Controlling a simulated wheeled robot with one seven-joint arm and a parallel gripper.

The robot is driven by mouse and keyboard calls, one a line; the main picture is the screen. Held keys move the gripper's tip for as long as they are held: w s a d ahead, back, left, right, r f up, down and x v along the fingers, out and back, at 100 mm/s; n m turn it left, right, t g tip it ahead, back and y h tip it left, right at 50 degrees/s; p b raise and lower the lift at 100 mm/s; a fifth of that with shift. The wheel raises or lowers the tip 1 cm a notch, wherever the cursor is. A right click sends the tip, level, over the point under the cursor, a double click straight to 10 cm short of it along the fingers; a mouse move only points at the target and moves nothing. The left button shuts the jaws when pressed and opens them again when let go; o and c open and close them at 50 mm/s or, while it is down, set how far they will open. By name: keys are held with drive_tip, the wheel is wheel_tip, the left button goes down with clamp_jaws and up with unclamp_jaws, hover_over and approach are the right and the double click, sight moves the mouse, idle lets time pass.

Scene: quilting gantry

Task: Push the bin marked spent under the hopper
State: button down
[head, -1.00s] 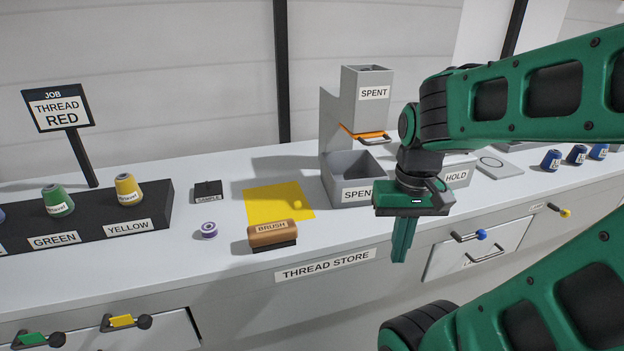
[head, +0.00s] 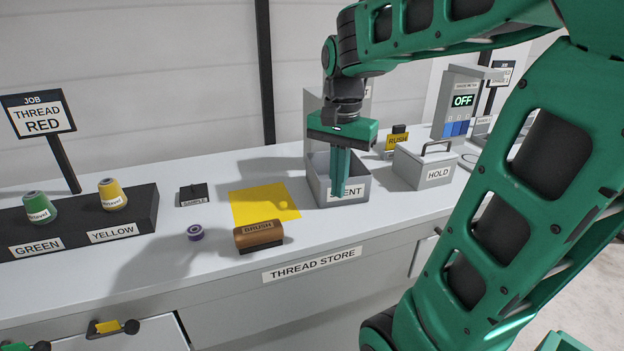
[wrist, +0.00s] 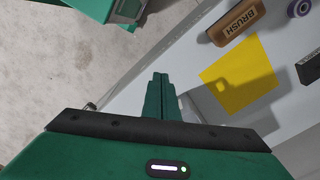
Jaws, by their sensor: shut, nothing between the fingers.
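The grey open bin marked SPENT (head: 356,190) sits on the worktop near its front edge. My shut, empty gripper (head: 338,193) points down in front of the bin, its fingers covering the first letters of the label. I cannot tell whether the fingers touch the bin's front wall. The grey hopper stand (head: 316,108) rises behind the bin. My arm hides most of the hopper and its spout, so I cannot tell how far the bin is beneath it. In the wrist view, my fingers (wrist: 161,96) partly hide the bin.
A brush (head: 259,235), a purple spool (head: 195,232) and a yellow sheet (head: 250,207) lie left of the bin.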

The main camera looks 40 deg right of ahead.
drive_tip(key=w+a+r+m, duration=0.1)
drive_tip(key=w+r+m, duration=0.15)
drive_tip(key=w, duration=0.35)
drive_tip(key=w+a+r+m, duration=0.1)
drive_tip(key=w+r+m, duration=0.15)
drive_tip(key=w, duration=0.35)
drive_tip(key=d+f, duration=0.4)
drive_tip(key=f, duration=0.6)
drive_tip(key=shift+s+f+m, duration=0.15)
drive_tip(key=shift+s+m, duration=0.15)
drive_tip(key=shift+m, duration=0.1)
